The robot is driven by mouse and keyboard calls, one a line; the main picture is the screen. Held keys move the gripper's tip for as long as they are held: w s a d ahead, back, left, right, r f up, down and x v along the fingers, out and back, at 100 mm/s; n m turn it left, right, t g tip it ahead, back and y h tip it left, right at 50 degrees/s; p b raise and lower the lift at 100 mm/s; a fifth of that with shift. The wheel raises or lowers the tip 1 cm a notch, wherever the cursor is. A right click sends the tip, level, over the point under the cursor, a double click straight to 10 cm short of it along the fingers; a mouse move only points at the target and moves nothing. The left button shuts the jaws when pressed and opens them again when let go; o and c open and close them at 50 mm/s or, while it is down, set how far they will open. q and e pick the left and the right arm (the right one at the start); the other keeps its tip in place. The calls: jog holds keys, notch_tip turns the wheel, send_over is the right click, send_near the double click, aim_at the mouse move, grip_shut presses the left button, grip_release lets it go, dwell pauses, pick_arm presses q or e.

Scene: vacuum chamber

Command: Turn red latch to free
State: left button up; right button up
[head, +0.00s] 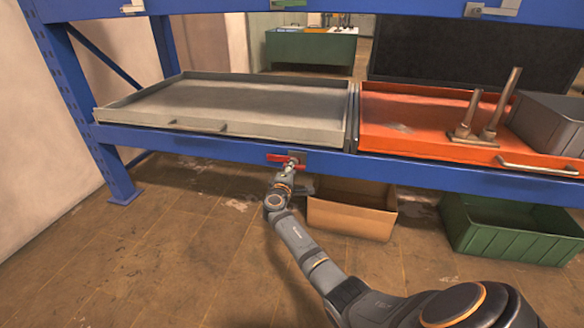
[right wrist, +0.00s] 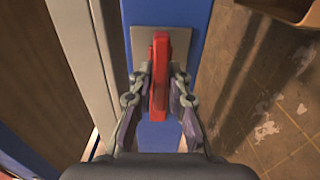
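The red latch (head: 277,157) is a short red handle lying roughly level on the front blue beam, below the grey tray's right end. In the right wrist view the red latch (right wrist: 160,80) stands upright in the picture, in front of a grey plate (right wrist: 143,42). My right gripper (head: 291,168) reaches the latch from the front. Its fingers (right wrist: 160,85) lie on both sides of the latch, with the tips against it, and look shut on it. Part of the latch is hidden by the gripper in the head view. My left gripper is not in view.
A grey tray (head: 225,100) and an orange tray (head: 410,140) sit on the blue rack (head: 210,145). The orange tray carries a two-post metal part (head: 490,115) and a grey bin (head: 550,118). A cardboard box (head: 350,215) and green crate (head: 510,228) stand below.

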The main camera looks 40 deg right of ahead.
jog(key=o, duration=0.4)
jog(key=shift+o, duration=0.2)
jog(key=v, duration=1.2)
